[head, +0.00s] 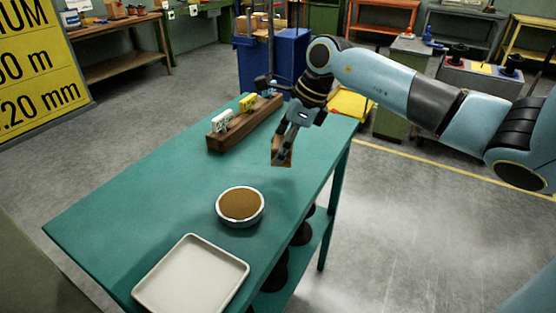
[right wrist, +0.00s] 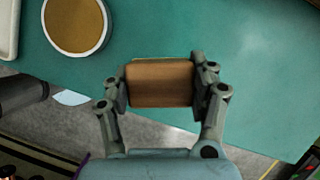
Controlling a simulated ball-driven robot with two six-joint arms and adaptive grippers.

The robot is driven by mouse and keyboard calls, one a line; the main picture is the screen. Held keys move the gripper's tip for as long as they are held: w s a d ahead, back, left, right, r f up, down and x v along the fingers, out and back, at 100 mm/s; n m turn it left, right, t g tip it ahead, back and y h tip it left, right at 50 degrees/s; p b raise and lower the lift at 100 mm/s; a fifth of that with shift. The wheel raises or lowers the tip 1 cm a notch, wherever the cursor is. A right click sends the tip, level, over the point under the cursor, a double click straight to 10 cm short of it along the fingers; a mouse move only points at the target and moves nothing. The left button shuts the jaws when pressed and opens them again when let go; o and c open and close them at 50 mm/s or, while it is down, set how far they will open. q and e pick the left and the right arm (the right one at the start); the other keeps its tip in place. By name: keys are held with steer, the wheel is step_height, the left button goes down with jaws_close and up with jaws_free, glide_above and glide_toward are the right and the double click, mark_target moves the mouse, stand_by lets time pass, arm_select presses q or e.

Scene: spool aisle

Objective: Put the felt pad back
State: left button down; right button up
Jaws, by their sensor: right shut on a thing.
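A brown, wood-like block (head: 275,154) is between the fingertips of my right gripper (head: 287,140); I take it to be the felt pad, though no felt face shows clearly. In the right wrist view the block (right wrist: 160,84) fills the gap between both fingers of the right gripper (right wrist: 160,82), which is shut on it. It is near the right edge of the green table; its exact height above the top is hard to tell. A round metal-rimmed dish (head: 259,215) with a brown inside stands nearer. My left gripper is not in view.
A pale square tray (head: 190,275) lies at the table's near end. A dark wooden rack (head: 218,142) with white and yellow pieces stands at the far end. The green table top (head: 170,195) is clear between them. Dark round things (head: 302,233) sit on the shelf below.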

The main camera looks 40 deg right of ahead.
mark_target(278, 173)
steer(key=shift+w+f, duration=0.45)
steer(key=shift+w, duration=0.3)
step_height(278, 173, down, 3)
steer(key=shift+f+p, duration=0.2)
steer(key=shift+p, duration=0.2)
steer(key=shift+f, duration=0.3)
steer(key=shift+f, duration=0.2)
steer(key=o, duration=1.1)
steer(key=shift+r, duration=0.1)
steer(key=shift+o, duration=0.2)
